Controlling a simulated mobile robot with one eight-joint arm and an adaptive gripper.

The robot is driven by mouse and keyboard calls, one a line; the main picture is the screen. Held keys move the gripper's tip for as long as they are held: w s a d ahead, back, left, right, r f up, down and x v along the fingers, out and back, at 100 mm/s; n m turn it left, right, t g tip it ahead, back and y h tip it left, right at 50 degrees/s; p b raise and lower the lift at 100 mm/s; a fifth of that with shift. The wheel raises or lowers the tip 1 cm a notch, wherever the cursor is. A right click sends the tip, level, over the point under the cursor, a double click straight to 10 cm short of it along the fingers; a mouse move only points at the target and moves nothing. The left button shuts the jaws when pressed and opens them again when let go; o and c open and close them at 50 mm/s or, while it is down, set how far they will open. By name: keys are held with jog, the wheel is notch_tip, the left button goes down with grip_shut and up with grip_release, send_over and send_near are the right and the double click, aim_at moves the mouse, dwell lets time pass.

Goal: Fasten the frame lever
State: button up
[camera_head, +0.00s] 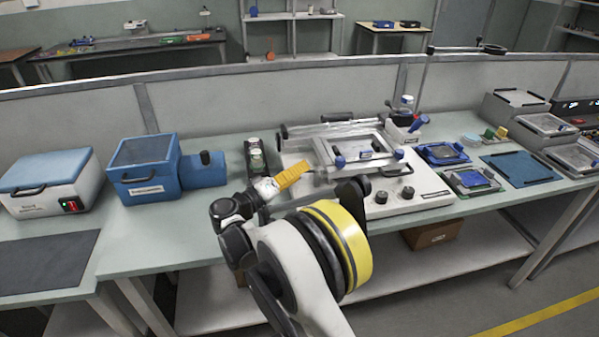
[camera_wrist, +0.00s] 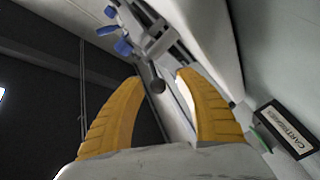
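The printing machine (camera_head: 432,187) has a white base with a raised metal frame (camera_head: 378,170) on top, with blue knobs (camera_head: 340,162) on its front edge. My gripper (camera_head: 308,166) reaches the frame's left side from the left. In the wrist view, its two yellow fingers (camera_wrist: 160,77) are spread apart. A small dark round end (camera_wrist: 158,86), possibly the frame lever's, shows between the fingertips; I cannot tell whether they touch it. The frame with its blue knobs (camera_wrist: 123,46) lies beyond the fingers. The lever's full shape is unclear.
A dark box labelled as cartridges (camera_wrist: 287,130) is right of the fingers in the wrist view. Blue boxes (camera_head: 143,168) stand left on the bench (camera_head: 185,240). Small blue trays (camera_head: 443,153) are right of the machine. The bench front left of my arm is clear.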

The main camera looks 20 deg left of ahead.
jog(key=v, duration=1.2)
dwell(0.3)
